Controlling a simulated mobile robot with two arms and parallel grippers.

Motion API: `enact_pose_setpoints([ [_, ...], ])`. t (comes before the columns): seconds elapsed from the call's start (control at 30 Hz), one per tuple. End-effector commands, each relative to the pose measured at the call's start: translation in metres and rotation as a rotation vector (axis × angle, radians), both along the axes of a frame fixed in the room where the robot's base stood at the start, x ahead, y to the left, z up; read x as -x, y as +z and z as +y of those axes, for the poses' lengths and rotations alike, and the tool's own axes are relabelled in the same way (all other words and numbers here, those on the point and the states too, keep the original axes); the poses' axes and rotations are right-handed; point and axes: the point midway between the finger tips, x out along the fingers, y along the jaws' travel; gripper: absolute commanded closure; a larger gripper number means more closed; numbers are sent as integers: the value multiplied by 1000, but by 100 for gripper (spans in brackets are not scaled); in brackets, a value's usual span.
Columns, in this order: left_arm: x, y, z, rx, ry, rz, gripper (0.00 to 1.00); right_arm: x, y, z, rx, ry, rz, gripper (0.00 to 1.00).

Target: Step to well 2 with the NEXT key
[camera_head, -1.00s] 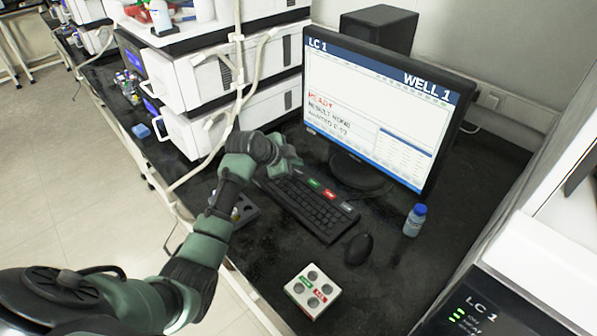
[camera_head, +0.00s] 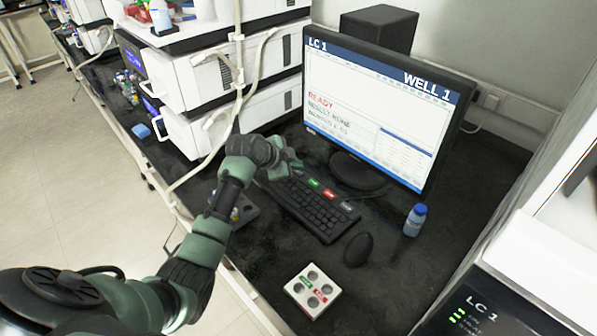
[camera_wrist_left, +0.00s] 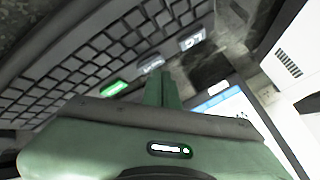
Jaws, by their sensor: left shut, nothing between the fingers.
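The monitor (camera_head: 375,110) shows "LC 1", "WELL 1" and a red "READY". The black keyboard (camera_head: 310,210) lies in front of it, with a green key (camera_head: 314,183), a red key (camera_head: 330,194) and a grey key (camera_head: 347,207) along its far edge. My left gripper (camera_head: 292,163) is shut and empty at the keyboard's far left corner. In the left wrist view its fingertips (camera_wrist_left: 162,82) are close to a green key (camera_wrist_left: 115,88) and two greyish keys (camera_wrist_left: 150,65) (camera_wrist_left: 192,40). Their lettering is unreadable, so I cannot tell which is NEXT, or whether the fingers touch a key.
A mouse (camera_head: 358,249), a blue-capped bottle (camera_head: 415,220) and a white block with round holes (camera_head: 312,291) stand right and front of the keyboard. White instrument stacks (camera_head: 190,75) with hanging tubing stand at left. Dark bench is bare between the mouse and block.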

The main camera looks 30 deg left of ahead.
Motion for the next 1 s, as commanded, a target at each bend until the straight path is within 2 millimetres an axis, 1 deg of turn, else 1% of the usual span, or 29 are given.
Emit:
enact_pose_setpoints([
  [0.6, 0, -9, 0, -1, 0, 3, 100, 0, -3, -2, 2, 1, 0, 100],
  [0.87, 0, -8, 0, 0, -1, 2, 100, 0, -3, -2, 3, 1, -1, 100],
  [1.0, 0, -4, 0, -1, 0, 3, 100, 0, 1, -2, 2, 1, 1, 100],
])
